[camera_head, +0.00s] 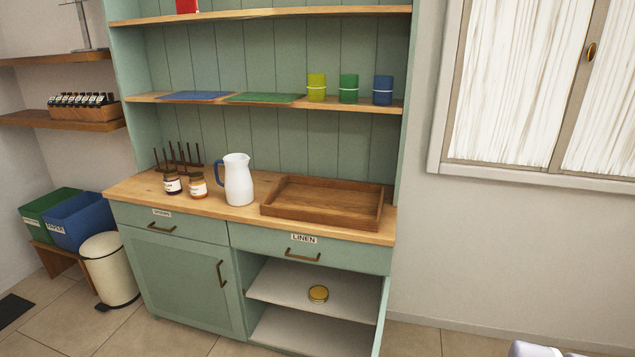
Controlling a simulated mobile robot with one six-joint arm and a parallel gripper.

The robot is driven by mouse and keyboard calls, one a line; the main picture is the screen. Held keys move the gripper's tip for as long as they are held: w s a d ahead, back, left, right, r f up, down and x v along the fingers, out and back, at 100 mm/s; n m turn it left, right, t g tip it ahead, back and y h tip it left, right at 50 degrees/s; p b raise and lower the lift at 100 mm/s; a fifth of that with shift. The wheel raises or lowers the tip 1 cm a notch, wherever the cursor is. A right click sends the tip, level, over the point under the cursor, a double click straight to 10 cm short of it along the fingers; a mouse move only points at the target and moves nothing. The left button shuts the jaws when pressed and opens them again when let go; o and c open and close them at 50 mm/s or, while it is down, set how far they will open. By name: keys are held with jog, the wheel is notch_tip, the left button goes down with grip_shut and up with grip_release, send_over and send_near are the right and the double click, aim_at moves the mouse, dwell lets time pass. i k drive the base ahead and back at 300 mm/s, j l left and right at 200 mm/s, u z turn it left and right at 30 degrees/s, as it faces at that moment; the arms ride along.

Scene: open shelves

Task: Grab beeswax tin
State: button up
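A small round tin (318,294) with a yellow-gold lid sits on the upper white shelf (275,286) inside the open lower right compartment of the green dresser. It looks like the beeswax tin, but no label can be read. It stands upright with clear shelf around it. The compartment's door (382,315) stands open, seen nearly edge-on at the right. My gripper's fingers are not in view; only a pale rounded piece shows at the bottom right edge, apart from the dresser.
Above the compartment is a drawer labelled LINEN (315,251). The counter holds a wooden tray (278,207), a white jug (238,182) and two jars (197,185). A cream bin (110,270) stands left. The floor right of the dresser looks clear.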

aim_at(319, 295)
jog(key=i+l+u, duration=0.3)
jog(key=l, duration=0.15)
jog(key=l+u, duration=0.35)
jog(key=i+l+u, duration=0.1)
jog(key=l+u, duration=0.2)
jog(key=l, duration=0.3)
jog(key=l+u, duration=0.3)
jog(key=l, duration=0.25)
jog(key=k+l+u, duration=0.2)
jog(key=i+j+z, duration=0.1)
jog(key=j+z, duration=0.2)
jog(key=j, duration=0.8)
jog(key=j+z, duration=0.3)
jog(key=j, duration=0.75)
jog(key=i+j+z, duration=0.2)
jog(key=j+z, duration=0.15)
jog(key=j, duration=0.65)
jog(key=j+z, duration=0.35)
jog(key=j, duration=0.65)
jog(key=i+j+z, duration=0.15)
jog(key=i+l, duration=0.15)
jog(key=i, duration=0.2)
jog(key=i+l, duration=0.2)
jog(key=i, duration=0.2)
jog(key=i+l, duration=0.15)
jog(key=i, duration=0.2)
